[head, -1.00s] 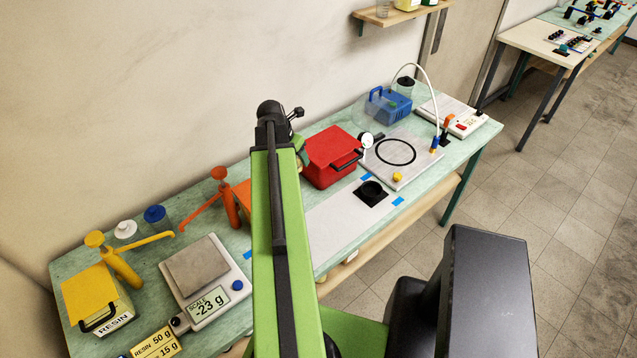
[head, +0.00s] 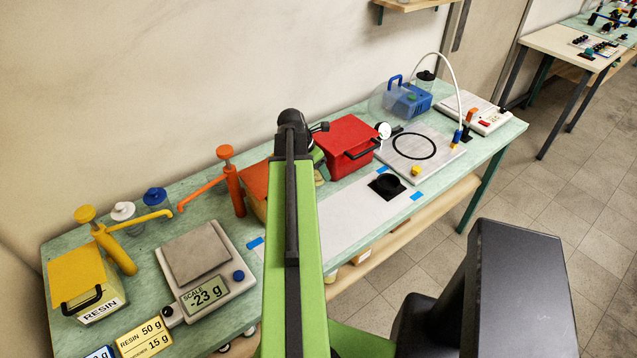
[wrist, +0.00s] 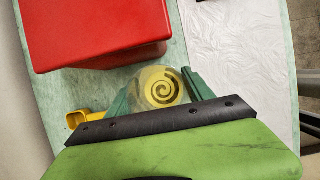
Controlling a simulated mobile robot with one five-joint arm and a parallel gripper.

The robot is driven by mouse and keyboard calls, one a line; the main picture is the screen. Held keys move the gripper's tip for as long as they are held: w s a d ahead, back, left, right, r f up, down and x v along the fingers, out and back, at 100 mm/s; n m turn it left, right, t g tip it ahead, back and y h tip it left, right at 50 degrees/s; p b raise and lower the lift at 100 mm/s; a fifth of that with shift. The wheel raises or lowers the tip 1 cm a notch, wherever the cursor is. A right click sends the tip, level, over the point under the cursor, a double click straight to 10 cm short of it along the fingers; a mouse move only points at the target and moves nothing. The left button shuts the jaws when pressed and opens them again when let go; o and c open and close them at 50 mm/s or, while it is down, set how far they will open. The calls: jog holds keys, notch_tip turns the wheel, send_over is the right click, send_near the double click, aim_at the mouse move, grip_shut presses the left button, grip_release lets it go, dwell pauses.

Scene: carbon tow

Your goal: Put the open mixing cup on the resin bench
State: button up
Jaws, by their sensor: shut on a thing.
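The open mixing cup (wrist: 160,87) is clear, with yellow content and a dark spiral on it, seen from above in the wrist view. My gripper (wrist: 158,92) has its green fingers on both sides of the cup and is shut on it. The resin bench (head: 70,248) has a green top and runs along the wall. In the head view my arm hides most of the gripper and cup, which are beside the red box (head: 348,140). I cannot tell whether the cup touches the bench top.
The scale (head: 200,258) reads -23 g. A yellow resin container (head: 82,275) with a pump and an orange pump (head: 235,190) stand at the left. A white sheet (head: 345,215) covers the front middle. A plate with a black ring (head: 425,155) and a blue pump (head: 408,100) are at the right.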

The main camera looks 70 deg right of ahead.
aim_at(318, 176)
jog(key=shift+f+b, duration=1.6)
jog(key=shift+f, duration=0.35)
jog(key=o, duration=1.5)
jog(key=shift+r, duration=0.1)
jog(key=shift+r, duration=0.1)
